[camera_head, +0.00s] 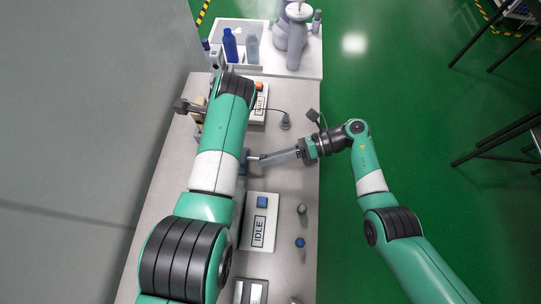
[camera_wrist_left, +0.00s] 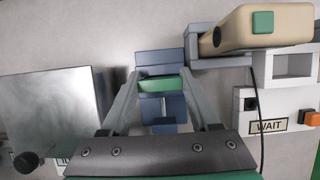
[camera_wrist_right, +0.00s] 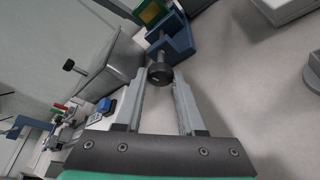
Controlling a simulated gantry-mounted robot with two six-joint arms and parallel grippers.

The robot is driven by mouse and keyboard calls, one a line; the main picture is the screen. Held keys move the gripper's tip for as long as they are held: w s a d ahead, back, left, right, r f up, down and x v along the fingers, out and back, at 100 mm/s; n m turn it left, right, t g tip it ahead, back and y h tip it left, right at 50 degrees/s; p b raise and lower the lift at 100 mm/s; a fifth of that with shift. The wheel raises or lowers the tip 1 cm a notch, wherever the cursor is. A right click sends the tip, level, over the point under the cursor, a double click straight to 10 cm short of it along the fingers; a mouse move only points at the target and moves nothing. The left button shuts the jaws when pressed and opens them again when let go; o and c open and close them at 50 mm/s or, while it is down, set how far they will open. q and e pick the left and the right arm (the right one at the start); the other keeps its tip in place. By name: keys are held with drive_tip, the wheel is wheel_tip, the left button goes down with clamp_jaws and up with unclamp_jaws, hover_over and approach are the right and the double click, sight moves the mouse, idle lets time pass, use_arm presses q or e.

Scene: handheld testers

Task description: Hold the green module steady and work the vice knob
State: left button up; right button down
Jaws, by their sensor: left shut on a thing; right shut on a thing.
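The green module (camera_wrist_left: 158,84) sits in the blue vice (camera_wrist_left: 163,108), between the fingers of my left gripper (camera_wrist_left: 160,76), which is shut on it. In the right wrist view the module (camera_wrist_right: 150,12) shows at the top, in the blue vice (camera_wrist_right: 178,42). The black vice knob (camera_wrist_right: 160,75) sits between the fingertips of my right gripper (camera_wrist_right: 164,80), which is shut on it. In the head view my right gripper (camera_head: 262,158) reaches in from the right to the vice. My left arm hides the left gripper, the module and most of the vice there.
A beige handheld tester (camera_wrist_left: 275,30) rests in a grey holder beside the vice. A WAIT box (camera_wrist_left: 280,122) stands near it. A grey metal box (camera_wrist_left: 52,110) is on the other side. An IDLE box (camera_head: 260,215) and small knobs lie nearer. Bottles (camera_head: 230,45) stand at the far end.

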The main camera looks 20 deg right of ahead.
idle(0.3)
drive_tip(key=c, duration=0.5)
unclamp_jaws()
drive_tip(key=shift+f, duration=0.1)
